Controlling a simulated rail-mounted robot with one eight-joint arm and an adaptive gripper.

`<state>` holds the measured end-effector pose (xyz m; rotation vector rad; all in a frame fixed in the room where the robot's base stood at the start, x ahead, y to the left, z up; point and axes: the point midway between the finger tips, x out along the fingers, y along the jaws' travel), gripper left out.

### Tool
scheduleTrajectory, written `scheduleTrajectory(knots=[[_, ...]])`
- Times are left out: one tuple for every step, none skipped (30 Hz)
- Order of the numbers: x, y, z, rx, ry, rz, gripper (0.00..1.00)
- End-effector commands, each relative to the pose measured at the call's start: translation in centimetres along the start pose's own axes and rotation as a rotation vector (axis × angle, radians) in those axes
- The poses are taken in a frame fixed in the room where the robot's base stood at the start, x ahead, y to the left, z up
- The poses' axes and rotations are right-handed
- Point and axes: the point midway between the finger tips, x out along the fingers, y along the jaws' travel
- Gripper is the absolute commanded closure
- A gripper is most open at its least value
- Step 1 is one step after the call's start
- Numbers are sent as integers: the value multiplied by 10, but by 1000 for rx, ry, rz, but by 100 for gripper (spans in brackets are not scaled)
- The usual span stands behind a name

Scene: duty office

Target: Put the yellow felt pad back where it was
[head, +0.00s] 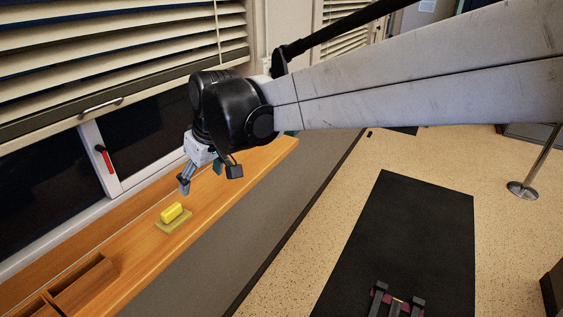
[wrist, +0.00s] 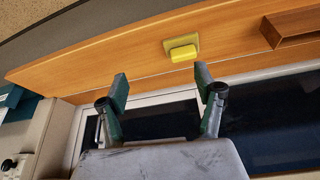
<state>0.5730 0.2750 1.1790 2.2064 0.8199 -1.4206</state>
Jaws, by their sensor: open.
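A bright yellow block (head: 172,211) lies on a flat, dull yellow square pad (head: 184,226) on the wooden sill. I cannot tell from the pictures which of the two is felt. In the wrist view, the block (wrist: 183,53) and the edge of the square (wrist: 196,42) show beyond my fingertips, towards the right finger. My gripper (head: 201,176) is open and empty, above the sill and apart from the block. Both fingers of my gripper (wrist: 161,83) show in the wrist view with a wide gap between them.
A wooden compartment tray (head: 86,283) stands on the sill at the near left; it also shows in the wrist view (wrist: 290,27). A window with a red handle (head: 104,158) and blinds (head: 120,65) runs behind the sill. The sill around the pad is clear.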

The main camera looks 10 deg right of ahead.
Motion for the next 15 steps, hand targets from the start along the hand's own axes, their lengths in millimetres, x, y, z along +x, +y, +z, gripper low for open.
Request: scheduleTrajectory(knots=[[-14, 11, 18, 38, 9, 19, 34], [-21, 17, 27, 59, 14, 30, 34], [-30, 24, 40, 86, 21, 45, 34], [-36, 28, 49, 107, 26, 56, 34], [-42, 33, 59, 126, 32, 67, 34], [-50, 39, 72, 154, 39, 82, 34], [-55, 42, 82, 174, 44, 92, 34], [-60, 46, 92, 194, 50, 103, 34], [-67, 50, 105, 222, 58, 117, 34], [-72, 54, 115, 242, 63, 128, 34], [-76, 56, 125, 261, 68, 139, 34], [-81, 60, 139, 288, 76, 154, 34], [-85, 62, 149, 307, 82, 165, 34], [-89, 64, 160, 327, 88, 176, 34], [-93, 66, 173, 354, 95, 190, 34]])
